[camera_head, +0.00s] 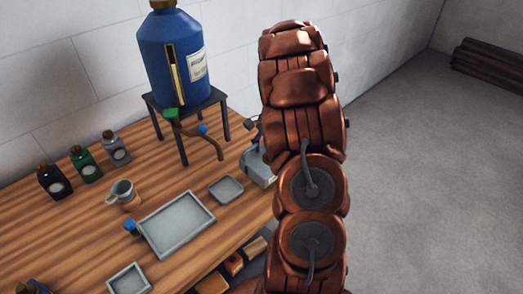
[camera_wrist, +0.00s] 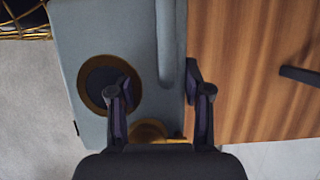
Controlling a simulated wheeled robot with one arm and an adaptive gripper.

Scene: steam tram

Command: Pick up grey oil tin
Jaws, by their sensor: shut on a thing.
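The grey oil tin (camera_head: 259,170) is at the right edge of the wooden table in the head view, partly hidden behind my arm. In the wrist view the grey oil tin (camera_wrist: 92,40) is large and close, with a raised grey bar along its right side and a dark round patch ringed in brass. My gripper (camera_wrist: 158,92) has one finger over the tin's face and the other at its right edge, with the raised bar side between them. It is shut on the tin. The exact contact is hard to see.
The wooden table (camera_head: 85,232) holds a grey tray (camera_head: 177,224), a small square dish (camera_head: 226,189), a mug (camera_head: 122,193) and several small bottles. A blue canister (camera_head: 172,60) stands on a dark stand behind. Open floor (camera_head: 430,170) lies to the right.

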